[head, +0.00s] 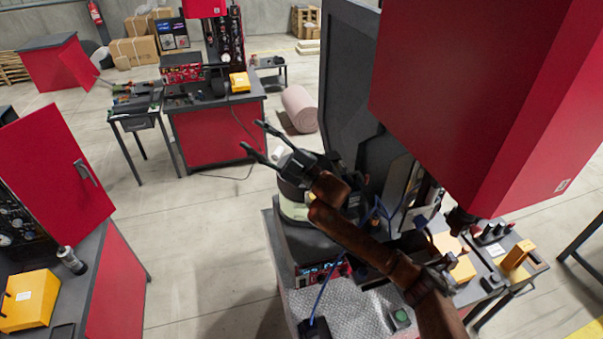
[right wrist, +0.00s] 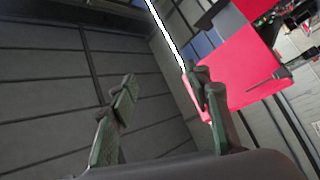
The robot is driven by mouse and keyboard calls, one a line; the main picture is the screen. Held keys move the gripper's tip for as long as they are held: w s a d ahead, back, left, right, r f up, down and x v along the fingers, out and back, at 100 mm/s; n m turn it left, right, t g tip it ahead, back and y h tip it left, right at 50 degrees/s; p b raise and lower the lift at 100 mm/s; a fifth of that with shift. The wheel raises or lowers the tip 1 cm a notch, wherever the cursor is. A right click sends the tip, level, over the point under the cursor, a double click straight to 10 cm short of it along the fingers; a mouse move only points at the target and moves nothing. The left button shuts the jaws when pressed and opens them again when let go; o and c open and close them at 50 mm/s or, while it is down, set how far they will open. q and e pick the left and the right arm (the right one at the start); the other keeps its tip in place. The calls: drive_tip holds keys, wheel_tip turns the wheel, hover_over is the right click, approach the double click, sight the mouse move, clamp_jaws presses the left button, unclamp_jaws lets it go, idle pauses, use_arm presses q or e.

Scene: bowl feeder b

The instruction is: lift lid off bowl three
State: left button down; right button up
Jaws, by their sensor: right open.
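My right gripper (head: 254,135) reaches in from the lower right in the head view. Its two fingers are spread apart with nothing between them, above and to the left of the machine's rear corner. A round, pale-rimmed bowl-like part (head: 293,209) shows partly below the gripper, at the machine's left edge. My gripper and wrist hide much of it. I cannot tell whether it is bowl three or how its lid sits. My left gripper is not in view.
The machine's patterned metal top (head: 345,305) lies below my arm. A large red cabinet (head: 480,90) overhangs on the right, and a tall dark panel (head: 355,80) stands behind. A red workbench (head: 215,135) stands farther back.

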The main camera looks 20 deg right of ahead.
drive_tip(key=w+d+f+m+t+h, duration=0.1)
drive_tip(key=w+d+f+m+h, duration=0.15)
drive_tip(key=d, duration=0.25)
drive_tip(key=w+d+f+m+t+h, duration=0.1)
drive_tip(key=w+d+f+m+h, duration=0.1)
drive_tip(key=d+f+m+h, duration=0.3)
drive_tip(key=s+d+f+m+p, duration=0.1)
drive_tip(key=d+f+m, duration=0.1)
drive_tip(key=d+f, duration=0.1)
drive_tip(key=s+d+f+m+g+h+p, duration=0.1)
drive_tip(key=d+f+m, duration=0.1)
drive_tip(key=d+f, duration=0.1)
drive_tip(key=s+d+f+m, duration=0.1)
drive_tip(key=d+f+m, duration=0.2)
drive_tip(key=shift+s+f+g+h+p, duration=0.2)
drive_tip(key=shift+s+g+h+p, duration=0.1)
drive_tip(key=shift+s+p, duration=0.1)
drive_tip(key=shift+d+f+m, duration=0.15)
drive_tip(key=shift+f+m, duration=0.1)
drive_tip(key=shift+f, duration=0.05)
drive_tip(key=shift+w+f, duration=0.1)
drive_tip(key=shift+w, duration=0.25)
drive_tip(key=p+x, duration=0.3)
drive_tip(key=x, duration=0.3)
drive_tip(key=shift+p, duration=0.3)
drive_tip(key=shift+w+a+f, duration=0.2)
drive_tip(key=shift+w+a, duration=0.2)
drive_tip(key=shift+c, duration=0.4)
